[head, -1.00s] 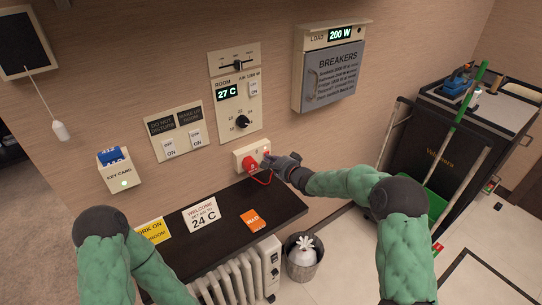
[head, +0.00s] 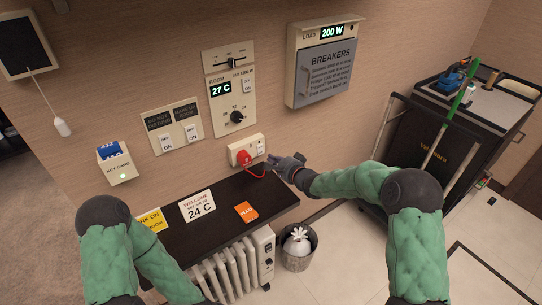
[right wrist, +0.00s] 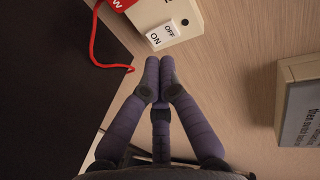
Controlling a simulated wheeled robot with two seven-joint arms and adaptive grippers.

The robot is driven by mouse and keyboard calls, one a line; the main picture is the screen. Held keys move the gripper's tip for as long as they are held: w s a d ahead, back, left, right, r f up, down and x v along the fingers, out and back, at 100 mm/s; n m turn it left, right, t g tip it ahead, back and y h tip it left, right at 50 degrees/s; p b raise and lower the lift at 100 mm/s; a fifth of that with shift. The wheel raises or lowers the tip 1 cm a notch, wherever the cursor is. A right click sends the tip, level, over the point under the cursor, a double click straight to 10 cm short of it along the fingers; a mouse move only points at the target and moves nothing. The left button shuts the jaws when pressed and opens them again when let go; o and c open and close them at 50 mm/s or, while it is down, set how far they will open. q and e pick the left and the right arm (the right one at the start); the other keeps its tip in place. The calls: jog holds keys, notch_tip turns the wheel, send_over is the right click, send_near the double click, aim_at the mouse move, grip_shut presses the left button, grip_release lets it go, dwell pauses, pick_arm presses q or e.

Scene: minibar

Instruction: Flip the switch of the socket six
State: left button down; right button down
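The white wall socket (head: 233,150) holds a red plug (head: 243,158) with a red cord. A white rocker switch (head: 261,149) is at its right end. In the right wrist view the switch (right wrist: 165,34) is marked ON and OFF, with a dark round dot beside it. I see no socket number, and I cannot tell which side is pressed. My right gripper (head: 271,162) is just right of and below the socket. In the right wrist view its fingertips (right wrist: 158,64) are together, empty, just short of the switch. My left gripper is out of view.
A dark shelf (head: 225,225) with signs and an orange card (head: 246,212) is below the socket, above a white radiator (head: 225,272). A bin (head: 298,262) stands beside it. A breaker box (head: 323,75) and thermostat panel (head: 236,117) are above. A cart (head: 425,150) is at right.

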jog(key=r+p+v, duration=0.1)
jog(key=v, duration=0.5)
jog(key=shift+d, duration=0.25)
jog(key=shift+s+r, duration=0.1)
